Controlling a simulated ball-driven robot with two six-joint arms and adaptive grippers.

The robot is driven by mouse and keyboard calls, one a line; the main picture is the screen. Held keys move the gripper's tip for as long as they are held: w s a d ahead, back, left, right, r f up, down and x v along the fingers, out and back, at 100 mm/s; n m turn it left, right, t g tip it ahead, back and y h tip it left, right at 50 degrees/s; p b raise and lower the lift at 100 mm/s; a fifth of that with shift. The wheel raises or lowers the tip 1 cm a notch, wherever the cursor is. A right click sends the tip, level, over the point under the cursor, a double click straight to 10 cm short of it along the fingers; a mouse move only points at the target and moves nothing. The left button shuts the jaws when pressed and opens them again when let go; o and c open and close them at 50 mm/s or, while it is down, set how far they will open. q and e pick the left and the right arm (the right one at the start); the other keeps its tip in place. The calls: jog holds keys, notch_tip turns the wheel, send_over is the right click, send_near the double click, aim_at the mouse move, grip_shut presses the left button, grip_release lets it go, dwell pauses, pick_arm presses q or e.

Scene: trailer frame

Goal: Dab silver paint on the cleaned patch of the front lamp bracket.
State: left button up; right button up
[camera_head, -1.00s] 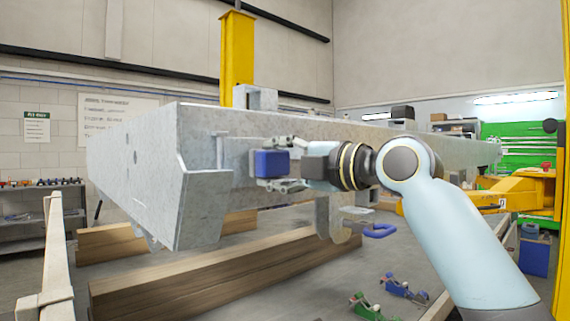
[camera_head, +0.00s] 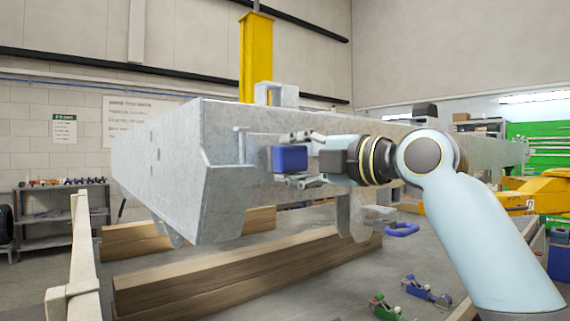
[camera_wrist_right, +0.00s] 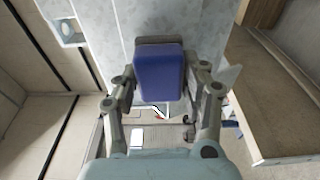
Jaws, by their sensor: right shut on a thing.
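My right gripper (camera_head: 300,160) is shut on a blue block (camera_head: 290,158). The block also shows in the right wrist view (camera_wrist_right: 158,78), with a grey pad on its far side. It is close against the side of the grey metal trailer frame (camera_head: 225,190); whether the pad touches cannot be told. A small T-shaped bracket (camera_head: 241,143) stands out from the frame left of the block. I cannot tell which part is the lamp bracket. No cleaned patch or silver paint can be made out. My left gripper is not in view.
Wooden beams (camera_head: 230,270) lie under the frame. A blue-handled clamp (camera_head: 402,230) hangs below it. Green and blue tools (camera_head: 385,307) lie at the lower right. A pale post (camera_head: 80,250) stands at the left, and a yellow column (camera_head: 256,60) rises behind.

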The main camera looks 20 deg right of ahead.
jog(key=shift+w+d, duration=0.2)
jog(key=shift+d, duration=0.3)
jog(key=shift+w+d+b, duration=0.1)
jog(key=shift+d+b, duration=0.2)
jog(key=shift+w+d+r+b, duration=0.1)
jog(key=shift+w+d+b, duration=0.2)
jog(key=shift+b, duration=0.1)
jog(key=shift+s+a, duration=0.2)
jog(key=shift+a, duration=0.6)
jog(key=shift+s+a, duration=0.25)
jog(key=shift+a, duration=0.5)
jog(key=shift+s+a, duration=0.2)
jog(key=shift+a, duration=0.6)
jog(key=shift+d, duration=0.1)
